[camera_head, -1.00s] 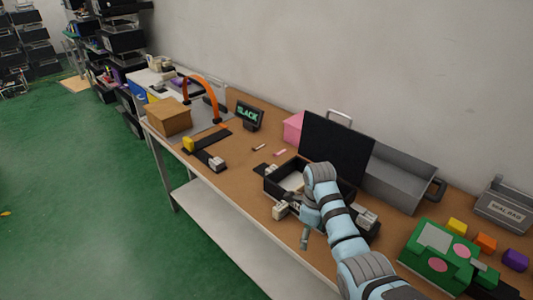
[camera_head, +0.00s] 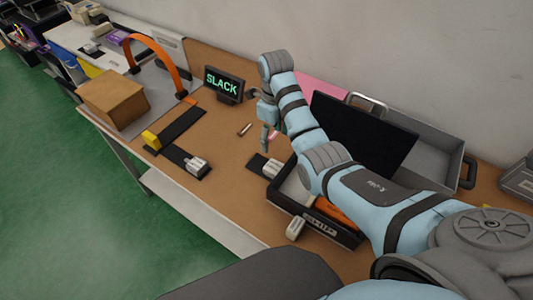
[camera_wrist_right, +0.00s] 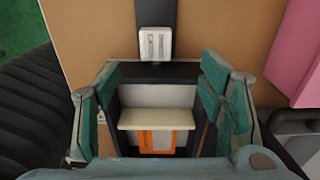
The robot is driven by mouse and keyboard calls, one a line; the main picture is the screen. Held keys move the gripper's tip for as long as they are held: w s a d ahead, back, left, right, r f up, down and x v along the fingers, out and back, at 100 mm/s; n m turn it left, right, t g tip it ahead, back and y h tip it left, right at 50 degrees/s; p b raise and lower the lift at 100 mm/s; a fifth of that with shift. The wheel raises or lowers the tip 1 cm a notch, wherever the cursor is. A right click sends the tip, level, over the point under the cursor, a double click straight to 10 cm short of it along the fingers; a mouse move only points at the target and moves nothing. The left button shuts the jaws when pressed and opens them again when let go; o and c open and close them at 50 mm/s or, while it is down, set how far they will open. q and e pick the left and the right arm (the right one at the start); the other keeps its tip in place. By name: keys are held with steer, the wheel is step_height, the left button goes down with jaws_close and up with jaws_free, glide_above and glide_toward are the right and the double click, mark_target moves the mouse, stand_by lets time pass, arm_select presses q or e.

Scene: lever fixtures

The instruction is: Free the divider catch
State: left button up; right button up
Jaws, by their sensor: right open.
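A small white block with dark lettering, which looks like the divider catch (camera_head: 272,168), sits on a black strip against a black open box (camera_head: 318,227). It also shows in the right wrist view (camera_wrist_right: 155,43), just outside the box wall; its lettering is too small to read surely. A cream divider bar (camera_wrist_right: 157,118) lies across the box, with an orange thing below it. My right gripper (camera_head: 265,145) points down, apart from the block. In the wrist view its teal-padded fingers (camera_wrist_right: 160,98) are wide apart with nothing gripped. My left gripper is out of view.
A second white block (camera_head: 197,165) is on a black strip, and a third (camera_head: 295,228) is at the box front. A display reading SLACK (camera_head: 223,84) stands behind. A dark upright panel (camera_head: 360,136) and grey tray (camera_head: 435,155) are right.

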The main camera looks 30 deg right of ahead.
mark_target(274, 166)
steer(key=f, duration=0.2)
steer(key=s+f+b, duration=0.1)
steer(key=f, duration=0.2)
steer(key=s+f+b, duration=0.1)
steer(key=f, duration=0.2)
steer(key=shift+s+a+f, duration=0.1)
steer(key=shift+s+f, duration=0.05)
steer(key=f, duration=0.2)
steer(key=w+f+b, duration=0.1)
steer(key=f, duration=0.2)
steer(key=shift+w, duration=0.1)
steer(key=shift+f, duration=0.15)
steer(key=shift+s+r, duration=0.2)
steer(key=shift+s, duration=0.05)
steer(key=shift+c, duration=1)
jaws_close()
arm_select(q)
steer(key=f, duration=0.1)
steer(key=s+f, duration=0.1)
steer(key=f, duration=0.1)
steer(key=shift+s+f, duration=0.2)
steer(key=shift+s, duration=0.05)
